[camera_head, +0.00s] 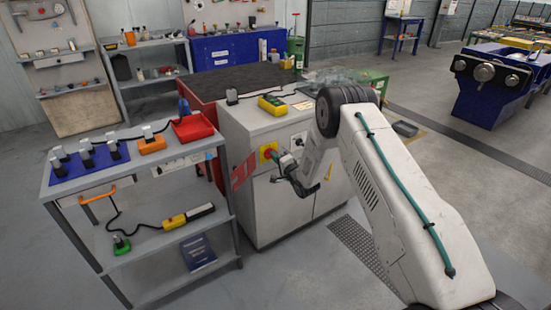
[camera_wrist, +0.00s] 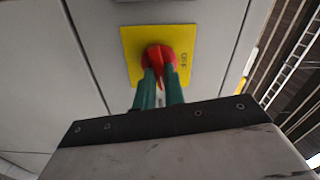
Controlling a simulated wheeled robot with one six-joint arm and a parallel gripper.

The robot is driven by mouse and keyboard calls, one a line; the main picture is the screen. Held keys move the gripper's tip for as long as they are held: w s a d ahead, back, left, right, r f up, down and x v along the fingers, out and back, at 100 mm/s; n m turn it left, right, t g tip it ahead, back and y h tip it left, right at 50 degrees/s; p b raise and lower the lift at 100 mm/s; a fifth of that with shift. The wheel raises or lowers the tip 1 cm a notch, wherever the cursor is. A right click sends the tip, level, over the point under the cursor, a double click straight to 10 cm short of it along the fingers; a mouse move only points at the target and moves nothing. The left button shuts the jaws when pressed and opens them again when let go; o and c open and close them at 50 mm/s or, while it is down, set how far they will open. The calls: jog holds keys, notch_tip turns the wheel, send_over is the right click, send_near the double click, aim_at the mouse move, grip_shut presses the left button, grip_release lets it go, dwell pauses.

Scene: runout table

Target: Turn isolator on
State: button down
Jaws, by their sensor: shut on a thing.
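The isolator is a red rotary knob (camera_wrist: 160,58) on a square yellow plate (camera_wrist: 129,45), fixed to the front of a grey-white cabinet. In the head view the yellow plate (camera_head: 264,153) shows at the cabinet's upper front, left of my arm. My gripper (camera_wrist: 159,82) has two green fingers closed on either side of the knob's red grip bar. The bar points roughly up and down in the wrist view. In the head view my gripper (camera_head: 276,158) touches the knob area, and the knob is mostly hidden.
The cabinet (camera_head: 240,120) carries a yellow pendant (camera_head: 272,105) on top. A grey shelf trolley (camera_head: 150,167) with a red bin (camera_head: 192,127) and tools stands close on the left. A blue machine (camera_head: 490,85) stands far right. Floor in front of the cabinet is open.

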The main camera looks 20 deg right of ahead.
jog(key=shift+f+m, duration=0.1)
jog(key=shift+m, duration=0.9)
jog(key=c, duration=1.5)
grip_release()
jog(key=v, duration=0.8)
jog(key=shift+w, duration=0.1)
